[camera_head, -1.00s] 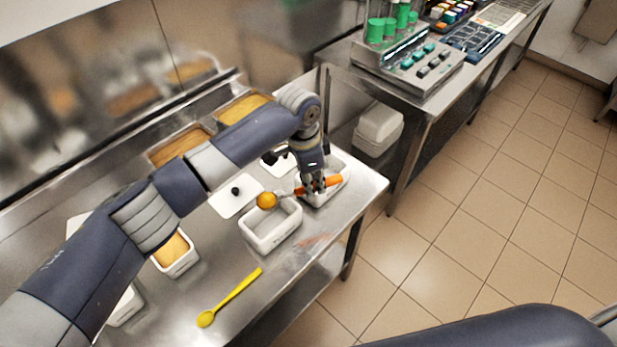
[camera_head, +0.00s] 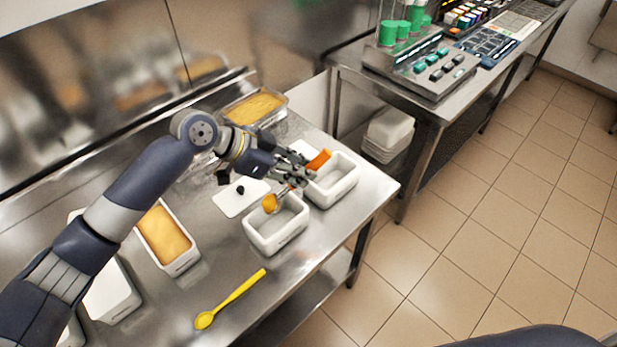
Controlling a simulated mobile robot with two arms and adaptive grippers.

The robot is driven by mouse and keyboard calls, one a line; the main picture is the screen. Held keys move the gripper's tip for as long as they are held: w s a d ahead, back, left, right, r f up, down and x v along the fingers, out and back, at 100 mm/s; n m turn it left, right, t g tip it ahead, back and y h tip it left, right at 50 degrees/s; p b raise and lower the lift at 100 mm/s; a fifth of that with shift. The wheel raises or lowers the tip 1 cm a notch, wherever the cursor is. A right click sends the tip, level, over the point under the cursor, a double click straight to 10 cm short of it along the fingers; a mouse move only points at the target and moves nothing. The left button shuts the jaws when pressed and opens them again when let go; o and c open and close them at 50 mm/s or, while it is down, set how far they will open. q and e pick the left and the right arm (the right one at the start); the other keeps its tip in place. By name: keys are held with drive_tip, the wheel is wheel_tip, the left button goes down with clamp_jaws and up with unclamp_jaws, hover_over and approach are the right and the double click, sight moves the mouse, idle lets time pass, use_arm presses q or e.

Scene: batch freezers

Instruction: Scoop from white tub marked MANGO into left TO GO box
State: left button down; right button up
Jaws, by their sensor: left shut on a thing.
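My left gripper (camera_head: 301,173) is shut on the orange handle of a scoop (camera_head: 319,159). The scoop slants down to the left, its orange-yellow head (camera_head: 270,203) at the back left rim of the left white box (camera_head: 275,241). I cannot tell whether it touches the rim. The head looks loaded with mango-coloured ice cream. The left box looks empty inside. A second white box (camera_head: 341,193) stands to its right, partly behind the gripper. A white tub with orange-yellow filling (camera_head: 187,262) stands farther left; its marking cannot be read. My right gripper is not in view.
A yellow spoon (camera_head: 230,298) lies near the front edge of the steel counter. A white lid with a black knob (camera_head: 229,205) lies behind the left box. Another filled pan (camera_head: 254,108) sits at the back. A side table with a control panel (camera_head: 424,80) stands to the right.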

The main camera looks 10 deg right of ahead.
use_arm(q)
drive_tip(key=shift+s+a+r+h+b, duration=0.15)
drive_tip(key=shift+a+h+b, duration=0.85)
drive_tip(key=shift+b, duration=0.65)
drive_tip(key=a+h+b, duration=0.1)
drive_tip(key=b, duration=0.1)
drive_tip(key=a+h+b, duration=0.1)
drive_tip(key=b, duration=0.2)
drive_tip(key=shift+s+r+t, duration=0.1)
drive_tip(key=shift+r+t, duration=0.2)
drive_tip(key=shift+r, duration=0.05)
drive_tip(key=shift+a+r+h+b, duration=0.2)
drive_tip(key=shift+a+h+b, duration=0.15)
drive_tip(key=shift+b, duration=0.4)
drive_tip(key=shift+r, duration=0.15)
drive_tip(key=shift+s, duration=0.1)
